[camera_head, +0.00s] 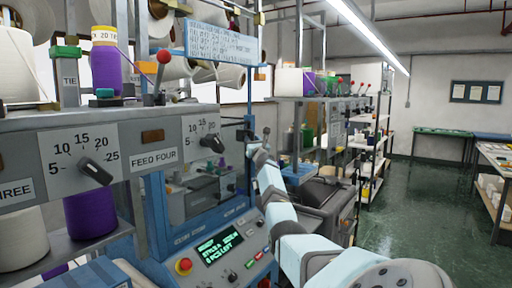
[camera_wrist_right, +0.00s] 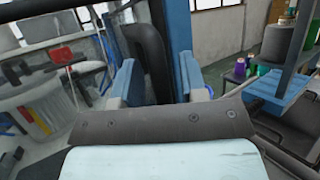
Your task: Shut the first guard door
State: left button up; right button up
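The guard door (camera_head: 205,215) is a clear pane in a blue frame on the knitting machine, left of my right arm in the head view. I cannot tell how far it stands open. My right gripper (camera_head: 262,146) is at the door's right edge, partly hidden by its own wrist. In the right wrist view, the two blue fingers of my right gripper (camera_wrist_right: 158,82) stand apart, one on each side of a black upright handle (camera_wrist_right: 154,50). A gap shows beside the right finger. A blue upright (camera_wrist_right: 180,35) is just beyond the handle. My left gripper is not in view.
A control panel (camera_head: 218,246) with a green-lit screen and a red button sits below the door. A grey bin (camera_head: 322,192) stands close to the right of my arm. Shelves (camera_head: 345,125) with yarn run behind it. Green floor (camera_head: 425,190) is clear at the right.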

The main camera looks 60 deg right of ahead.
jog(key=p+v, duration=0.2)
jog(key=v, duration=1.1)
jog(key=shift+s+a+p, duration=0.15)
jog(key=shift+s+p, duration=0.15)
jog(key=shift+f, duration=0.1)
dwell(0.5)
